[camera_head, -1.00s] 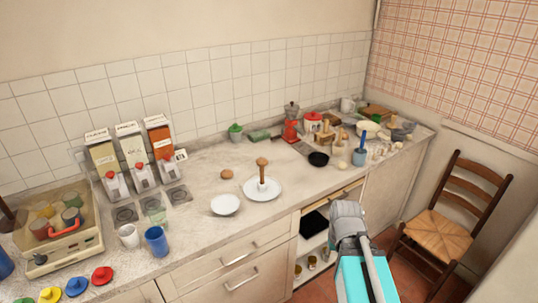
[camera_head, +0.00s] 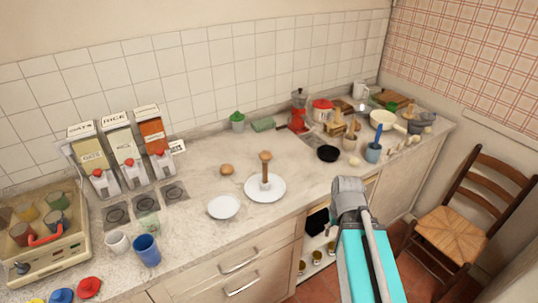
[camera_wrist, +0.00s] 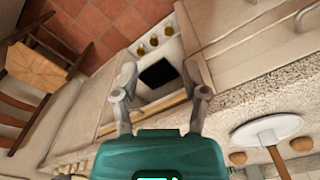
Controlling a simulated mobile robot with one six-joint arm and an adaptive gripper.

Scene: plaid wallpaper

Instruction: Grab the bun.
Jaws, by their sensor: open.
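The bun (camera_head: 227,169) is a small round brown thing lying on the counter, behind and left of a white plate (camera_head: 278,187) with an upright wooden piece (camera_head: 265,170) on it. In the wrist view, a likely bun (camera_wrist: 302,144) shows at the lower right, beside the plate (camera_wrist: 267,128). My gripper (camera_wrist: 160,80) is open and empty, its two fingers apart above the cabinet front and open shelf. It is short of the bun and well to its right in the head view, where its fingertips cannot be made out.
A second white plate (camera_head: 223,207) lies in front of the bun. Cereal dispensers (camera_head: 120,150) and cups (camera_head: 146,250) stand left. A black bowl (camera_head: 328,153) and several kitchen items stand right. A chair (camera_head: 455,225) stands right of the counter.

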